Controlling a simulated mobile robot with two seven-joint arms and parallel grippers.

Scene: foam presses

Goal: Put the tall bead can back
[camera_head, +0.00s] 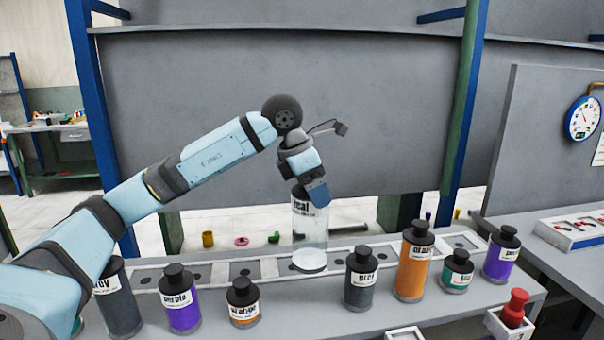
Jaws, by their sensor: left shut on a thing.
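My left gripper (312,190) points down at mid-picture and is shut on the top of a tall clear can (311,232). The can's label is partly hidden and reads "eal". The can looks see-through, with a pale disc at its base, and is upright. Its base is over or on the pale rack strip (215,272); I cannot tell whether it touches. My right gripper is not in view.
To the left stand a tall grey can (119,308), a purple can (181,306) and a short orange can (243,306). To the right stand a grey can (360,285), a tall orange can (412,268), a short teal can (456,280) and a purple can (499,260). A red bottle (514,311) is at front right.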

